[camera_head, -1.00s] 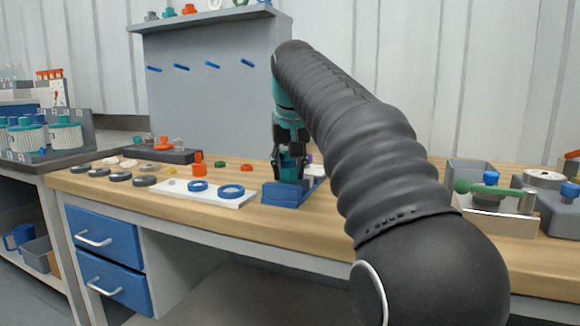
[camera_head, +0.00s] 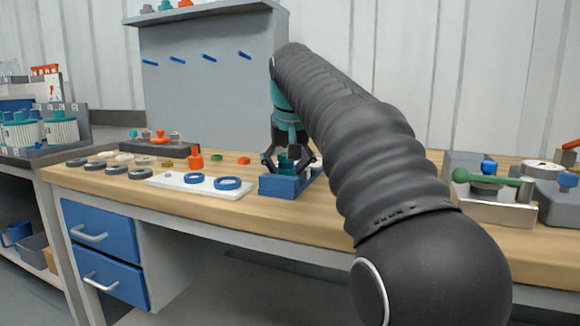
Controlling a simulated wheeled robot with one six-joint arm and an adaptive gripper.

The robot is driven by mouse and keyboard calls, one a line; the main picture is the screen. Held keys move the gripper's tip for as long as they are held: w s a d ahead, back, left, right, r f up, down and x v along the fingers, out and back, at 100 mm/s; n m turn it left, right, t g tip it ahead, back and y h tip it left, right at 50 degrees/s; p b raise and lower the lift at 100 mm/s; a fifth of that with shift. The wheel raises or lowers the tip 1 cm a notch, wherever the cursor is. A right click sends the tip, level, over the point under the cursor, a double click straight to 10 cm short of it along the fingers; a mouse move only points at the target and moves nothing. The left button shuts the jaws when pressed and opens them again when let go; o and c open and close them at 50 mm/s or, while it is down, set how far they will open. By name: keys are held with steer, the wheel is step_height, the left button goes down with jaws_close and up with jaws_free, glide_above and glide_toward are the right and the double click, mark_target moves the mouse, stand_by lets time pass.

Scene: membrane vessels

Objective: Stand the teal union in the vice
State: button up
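The blue vice (camera_head: 284,186) sits on the wooden bench in the middle of the view. The teal union (camera_head: 287,164) stands in it, with its top showing between the jaws and its lower part hidden by the vice's front wall. My gripper (camera_head: 289,163) is right above the vice, pointing down. Its dark fingers are spread to either side of the union and appear clear of it.
A white board with blue rings (camera_head: 228,183) lies left of the vice. An orange fitting (camera_head: 195,159) and several grey rings (camera_head: 115,170) are further left. A metal fixture with a green handle (camera_head: 490,178) stands at the right. A grey pegboard (camera_head: 205,85) rises behind.

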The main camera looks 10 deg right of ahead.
steer(key=shift+s+a, duration=0.1)
steer(key=shift+a, duration=0.1)
steer(key=shift+s+r, duration=0.1)
steer(key=shift+r, duration=0.2)
steer(key=v, duration=1.1)
steer(key=shift+d+r, duration=0.1)
steer(key=shift+d, duration=0.05)
steer(key=shift+d, duration=0.1)
